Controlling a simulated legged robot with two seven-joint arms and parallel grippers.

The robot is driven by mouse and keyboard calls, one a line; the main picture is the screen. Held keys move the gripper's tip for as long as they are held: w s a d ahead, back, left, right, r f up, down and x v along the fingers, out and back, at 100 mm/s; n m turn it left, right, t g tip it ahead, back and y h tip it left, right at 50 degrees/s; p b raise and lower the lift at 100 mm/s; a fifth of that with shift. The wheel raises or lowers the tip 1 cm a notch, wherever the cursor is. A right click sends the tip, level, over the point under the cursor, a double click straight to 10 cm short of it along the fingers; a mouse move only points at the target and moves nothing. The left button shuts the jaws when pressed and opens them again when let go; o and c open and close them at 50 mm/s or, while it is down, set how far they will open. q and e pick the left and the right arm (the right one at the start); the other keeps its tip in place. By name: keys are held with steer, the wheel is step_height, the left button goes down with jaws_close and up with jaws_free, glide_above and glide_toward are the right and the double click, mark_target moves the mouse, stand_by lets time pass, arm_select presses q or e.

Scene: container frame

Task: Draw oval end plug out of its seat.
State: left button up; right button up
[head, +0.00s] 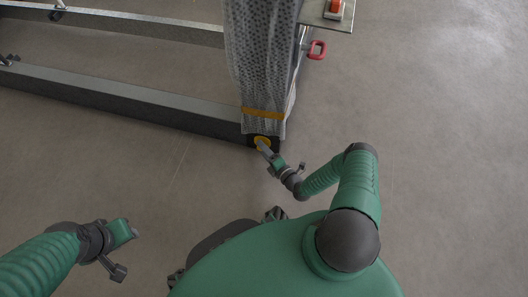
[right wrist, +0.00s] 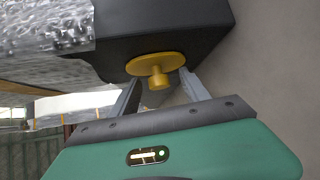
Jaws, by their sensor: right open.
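The oval end plug (right wrist: 148,64) is yellow, with a flat oval flange and a round knob standing out of it. It sits against the black end block (right wrist: 190,32) of the frame. In the head view the plug (head: 262,140) is at the foot of the wrapped post. My right gripper (right wrist: 161,80) is open, its two grey fingers on either side of the knob; I cannot tell whether they touch it. In the head view my right gripper (head: 267,152) partly covers the plug. My left gripper (head: 132,235) is at lower left, away from the frame, its fingers unclear.
A post wrapped in grey bubble sheet (head: 262,60) with an orange strap (head: 263,114) rises above the plug. A long dark beam (head: 130,104) runs left from it. A red shackle (head: 317,50) hangs at upper right. The grey floor (head: 450,150) at right is clear.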

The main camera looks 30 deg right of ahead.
jaws_close()
stand_by(0.7)
